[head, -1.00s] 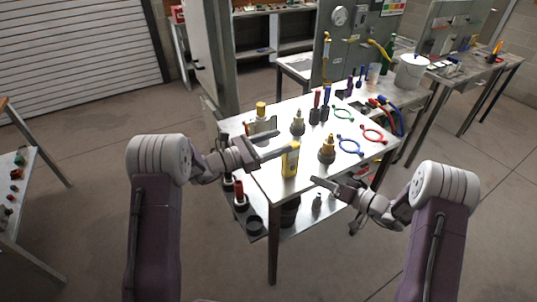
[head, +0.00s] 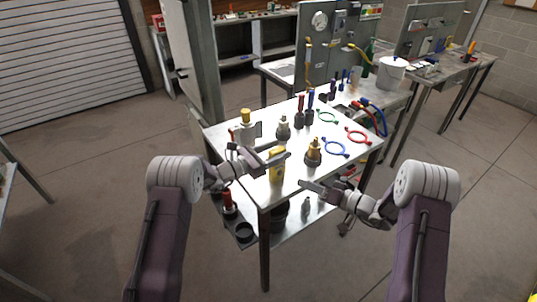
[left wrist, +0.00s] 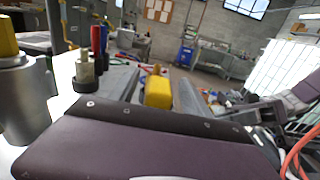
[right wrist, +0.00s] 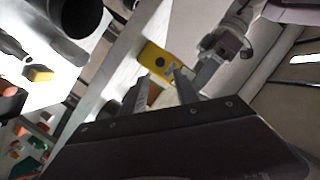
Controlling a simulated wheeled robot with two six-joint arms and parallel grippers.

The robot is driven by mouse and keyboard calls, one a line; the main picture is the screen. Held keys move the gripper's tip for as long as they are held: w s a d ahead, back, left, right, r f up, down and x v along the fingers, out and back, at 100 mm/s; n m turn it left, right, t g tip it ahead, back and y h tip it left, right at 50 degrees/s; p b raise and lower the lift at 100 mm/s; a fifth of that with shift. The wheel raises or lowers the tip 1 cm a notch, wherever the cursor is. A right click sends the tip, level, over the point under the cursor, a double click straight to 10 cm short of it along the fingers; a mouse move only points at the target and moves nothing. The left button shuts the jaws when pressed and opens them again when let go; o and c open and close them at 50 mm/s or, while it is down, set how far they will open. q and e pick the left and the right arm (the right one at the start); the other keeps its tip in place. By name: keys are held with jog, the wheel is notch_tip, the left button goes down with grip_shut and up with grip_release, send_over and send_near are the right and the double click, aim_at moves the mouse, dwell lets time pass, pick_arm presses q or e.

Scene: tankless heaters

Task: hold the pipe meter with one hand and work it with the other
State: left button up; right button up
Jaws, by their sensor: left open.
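The pipe meter is a yellow handheld unit (head: 278,168) near the front corner of the metal table (head: 245,165). It appears upright. My left gripper (head: 275,159) is open at its upper part. In the left wrist view the yellow body (left wrist: 158,92) shows between the two spread fingers; I cannot tell whether they touch it. My right gripper (head: 308,185) is lower and to the right of the meter, apart from it. In the right wrist view its two fingers are apart and empty, with the meter's yellow face and small dark display (right wrist: 158,60) beyond the tips.
A brass fitting (head: 313,153) stands right of the meter, a grey fitting (head: 283,130) behind it. A yellow-capped metal part (head: 245,130) stands at the table's left.

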pick_arm(q)
grip_shut()
pick_arm(e)
grip_shut()
dwell(1.6)
